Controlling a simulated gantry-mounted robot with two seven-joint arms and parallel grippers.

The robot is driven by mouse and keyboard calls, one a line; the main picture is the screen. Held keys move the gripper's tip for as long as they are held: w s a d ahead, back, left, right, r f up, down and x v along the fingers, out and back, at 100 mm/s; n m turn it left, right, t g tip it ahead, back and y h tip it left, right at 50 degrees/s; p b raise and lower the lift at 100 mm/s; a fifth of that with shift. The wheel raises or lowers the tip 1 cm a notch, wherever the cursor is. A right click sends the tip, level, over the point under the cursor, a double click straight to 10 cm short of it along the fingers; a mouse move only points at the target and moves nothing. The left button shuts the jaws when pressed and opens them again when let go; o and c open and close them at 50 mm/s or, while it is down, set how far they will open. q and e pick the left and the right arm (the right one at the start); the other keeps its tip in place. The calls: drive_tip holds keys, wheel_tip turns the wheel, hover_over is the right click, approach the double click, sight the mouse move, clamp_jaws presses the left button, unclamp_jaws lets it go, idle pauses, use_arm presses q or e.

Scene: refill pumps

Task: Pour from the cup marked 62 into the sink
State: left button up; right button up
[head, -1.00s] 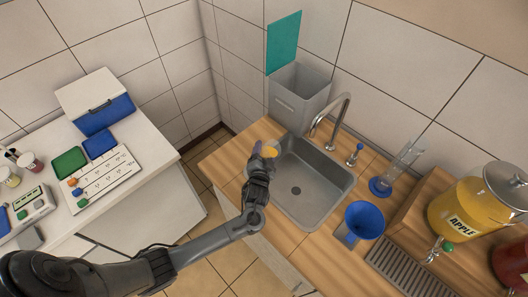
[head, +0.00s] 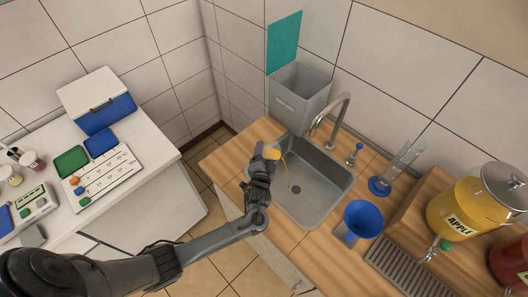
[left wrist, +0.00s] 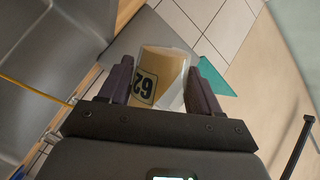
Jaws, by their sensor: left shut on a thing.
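My left gripper (head: 264,156) is shut on the cup marked 62 (left wrist: 160,78) at the left edge of the sink. In the head view the cup's yellow-orange liquid shows at its mouth (head: 272,152), and the cup is tilted toward the sink. A thin yellow stream runs from it down into the grey sink basin (head: 320,178). In the left wrist view the number 62 appears upside down between the two fingers, and the yellow stream leaves toward the left. My right gripper is not in view.
A tap (head: 338,122) stands behind the sink, and a grey bin (head: 300,95) is at its back left. A blue funnel (head: 363,219), a glass cylinder (head: 398,165) and a yellow APPLE dispenser (head: 470,205) stand to the right. A white table (head: 130,190) is at left.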

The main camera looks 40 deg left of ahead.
use_arm(q)
drive_tip(key=shift+r, duration=0.1)
idle(0.3)
drive_tip(key=shift+p, duration=0.3)
drive_tip(key=shift+r+m, duration=0.1)
drive_tip(key=shift+m, duration=0.2)
drive_tip(key=shift+p, duration=0.3)
drive_tip(key=shift+r, duration=0.15)
drive_tip(key=shift+f+m, duration=0.2)
drive_tip(key=shift+m, duration=0.1)
drive_tip(key=shift+d+f, duration=0.15)
drive_tip(key=shift+f, duration=0.2)
